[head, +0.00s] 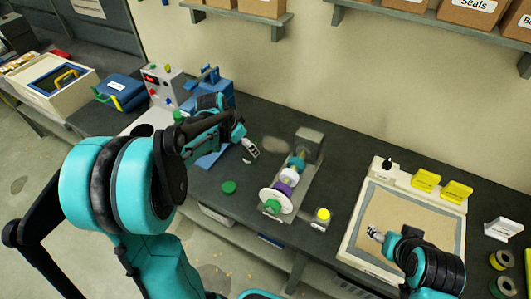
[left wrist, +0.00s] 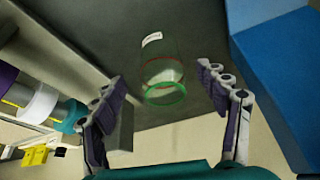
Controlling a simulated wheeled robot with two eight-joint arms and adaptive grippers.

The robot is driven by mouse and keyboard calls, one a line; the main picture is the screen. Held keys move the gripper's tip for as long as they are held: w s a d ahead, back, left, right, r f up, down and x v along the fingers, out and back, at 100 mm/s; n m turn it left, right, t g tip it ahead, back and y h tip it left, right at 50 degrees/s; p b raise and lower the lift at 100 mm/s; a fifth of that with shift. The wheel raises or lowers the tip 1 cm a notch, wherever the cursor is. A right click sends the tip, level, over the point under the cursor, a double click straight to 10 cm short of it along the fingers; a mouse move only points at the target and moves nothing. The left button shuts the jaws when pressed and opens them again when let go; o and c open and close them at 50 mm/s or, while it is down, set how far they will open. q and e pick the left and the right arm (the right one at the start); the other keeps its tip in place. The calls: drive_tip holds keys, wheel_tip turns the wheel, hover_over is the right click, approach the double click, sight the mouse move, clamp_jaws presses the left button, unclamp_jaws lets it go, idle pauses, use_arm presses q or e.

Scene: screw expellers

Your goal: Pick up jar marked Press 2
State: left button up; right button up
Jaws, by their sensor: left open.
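A clear jar (left wrist: 163,65) with a green rim and a small white label stands on the dark bench in the left wrist view. The label is too small to read, so I cannot tell whether it is Press 2. My left gripper (left wrist: 165,105) is open, with one finger toward each side of the jar; neither finger visibly touches it. In the head view my left gripper (head: 248,148) is at the back of the bench beside the blue press (head: 213,150); the jar is hard to make out there. My right gripper (head: 376,234) is over the tan board; its fingers are too small to judge.
A screw expeller (head: 296,165) with purple, white and green parts stands right of the left gripper. A green lid (head: 229,187) lies in front, and a yellow-capped jar (head: 321,218) stands further right.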

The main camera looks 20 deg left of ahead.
sight(250, 154)
use_arm(q)
drive_tip(key=x, duration=0.1)
drive_tip(key=b+x, duration=0.1)
drive_tip(key=x, duration=0.1)
drive_tip(key=shift+a, duration=0.25)
drive_tip(key=b+x, duration=0.2)
drive_tip(key=x, duration=0.2)
drive_tip(key=shift+d+f, duration=0.1)
drive_tip(key=shift+f, duration=0.2)
use_arm(e)
wheel_tip(250, 154, down, 4)
drive_tip(key=shift+a+r, duration=0.15)
drive_tip(key=shift+r, duration=0.05)
use_arm(q)
drive_tip(key=shift+r, duration=0.15)
drive_tip(key=shift+c, duration=0.6)
use_arm(e)
drive_tip(key=shift+r, duration=0.1)
use_arm(q)
drive_tip(key=c, duration=1.3)
